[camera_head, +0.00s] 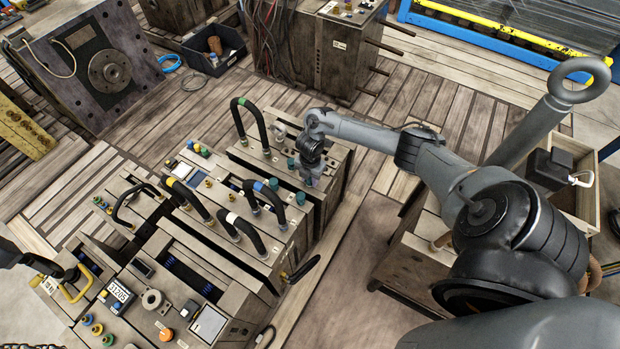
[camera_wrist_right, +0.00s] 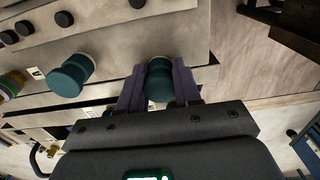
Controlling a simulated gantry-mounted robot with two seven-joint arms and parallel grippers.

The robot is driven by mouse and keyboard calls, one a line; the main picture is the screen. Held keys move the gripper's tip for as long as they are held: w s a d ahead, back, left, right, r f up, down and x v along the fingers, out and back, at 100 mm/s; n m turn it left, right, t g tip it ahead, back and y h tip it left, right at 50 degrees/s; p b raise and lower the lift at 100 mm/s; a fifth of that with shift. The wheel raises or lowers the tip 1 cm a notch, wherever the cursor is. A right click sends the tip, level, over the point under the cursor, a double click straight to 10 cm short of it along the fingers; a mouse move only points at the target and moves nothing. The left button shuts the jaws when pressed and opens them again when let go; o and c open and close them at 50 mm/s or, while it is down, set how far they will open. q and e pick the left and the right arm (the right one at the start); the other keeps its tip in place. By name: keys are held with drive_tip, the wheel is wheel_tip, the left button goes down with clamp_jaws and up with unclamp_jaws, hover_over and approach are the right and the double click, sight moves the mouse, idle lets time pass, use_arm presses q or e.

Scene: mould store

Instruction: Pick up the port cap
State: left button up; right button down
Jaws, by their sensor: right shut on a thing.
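The port cap (camera_wrist_right: 159,82) is a teal round cap with a pale rim, seen in the right wrist view between two purple fingers. My right gripper (camera_wrist_right: 158,88) is shut on it, one finger on each side. In the head view my right gripper (camera_head: 311,178) points down at the right end of the back mould block, and its fingers hide most of the cap. I cannot tell whether the cap is clear of the block. My left gripper is not clearly seen in either view.
Another teal cap (camera_wrist_right: 70,76) stands left of the held one in the right wrist view. Mould blocks with black hose handles (camera_head: 250,125) crowd the middle. A wooden cabinet (camera_head: 410,262) stands at the right. Plank floor (camera_head: 335,240) between is clear.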

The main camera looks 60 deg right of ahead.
drive_tip(key=shift+r, duration=0.2)
drive_tip(key=shift+r+p, duration=0.4)
drive_tip(key=shift+r, duration=0.2)
wheel_tip(320, 180, up, 2)
drive_tip(key=shift+r+p, duration=0.1)
drive_tip(key=shift+p, duration=0.4)
drive_tip(key=shift+s+d+r+p, duration=0.15)
drive_tip(key=shift+s+r+p, duration=0.2)
drive_tip(key=shift+s+r, duration=0.2)
drive_tip(key=shift+s+d+r+p, duration=0.15)
drive_tip(key=shift+s+r+p, duration=0.2)
drive_tip(key=shift+s+r, duration=0.2)
drive_tip(key=s+d+r+p, duration=0.1)
drive_tip(key=s+r+p, duration=0.2)
drive_tip(key=s, duration=0.6)
wheel_tip(320, 180, up, 2)
drive_tip(key=shift+d, duration=0.25)
drive_tip(key=shift+s, duration=0.15)
